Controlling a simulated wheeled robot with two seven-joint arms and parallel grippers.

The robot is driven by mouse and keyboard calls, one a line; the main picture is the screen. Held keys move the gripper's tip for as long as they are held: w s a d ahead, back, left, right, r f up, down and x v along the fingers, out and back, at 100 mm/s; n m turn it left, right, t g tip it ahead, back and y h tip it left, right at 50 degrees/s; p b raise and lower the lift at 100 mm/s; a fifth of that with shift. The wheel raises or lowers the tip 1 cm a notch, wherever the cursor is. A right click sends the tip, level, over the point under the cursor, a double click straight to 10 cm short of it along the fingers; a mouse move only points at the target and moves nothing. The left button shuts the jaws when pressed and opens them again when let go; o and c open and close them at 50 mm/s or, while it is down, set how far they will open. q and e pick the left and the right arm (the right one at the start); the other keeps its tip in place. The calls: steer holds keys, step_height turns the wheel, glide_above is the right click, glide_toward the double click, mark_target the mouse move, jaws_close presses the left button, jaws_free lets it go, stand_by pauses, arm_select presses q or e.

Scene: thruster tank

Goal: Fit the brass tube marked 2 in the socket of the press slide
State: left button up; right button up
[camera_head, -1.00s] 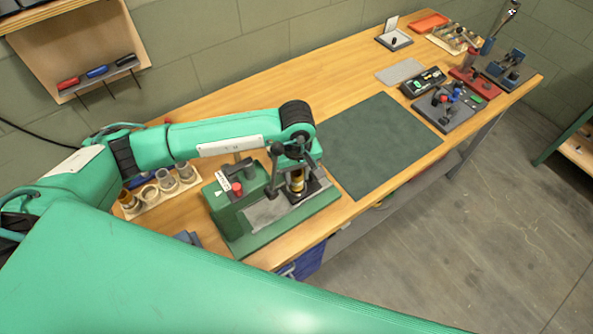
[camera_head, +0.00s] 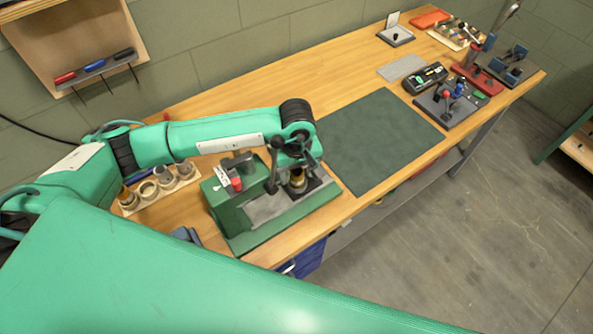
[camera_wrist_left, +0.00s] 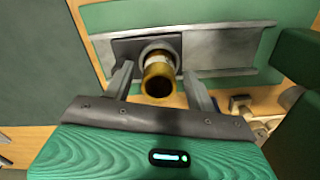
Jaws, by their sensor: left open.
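The brass tube (camera_head: 298,181) stands at the press slide, under my left gripper in the head view. In the left wrist view the tube (camera_wrist_left: 159,77) shows its open end and a pale label band; I cannot read a number. Its far end sits within the grey ring of the socket (camera_wrist_left: 152,46) on the dark block of the press slide (camera_wrist_left: 125,47). How deep it sits is hidden. My left gripper (camera_wrist_left: 160,82) is open, with one finger on each side of the tube; gaps show beside it. In the head view the gripper (camera_head: 297,166) is partly hidden. My right gripper is out of view.
The green press (camera_head: 232,207) has a black-knobbed lever (camera_head: 274,165) close beside my left wrist. A wooden rack (camera_head: 171,196) with several cylindrical parts stands left of it. A dark green mat (camera_head: 378,140) is bare to the right. Fixtures (camera_head: 452,100) stand farther right.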

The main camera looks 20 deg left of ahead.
arm_select(q)
steer(key=shift+r+b, duration=0.3)
steer(key=shift+r, duration=0.15)
step_height(320, 180, up, 13)
steer(key=b, duration=0.3)
steer(key=shift+b, duration=0.4)
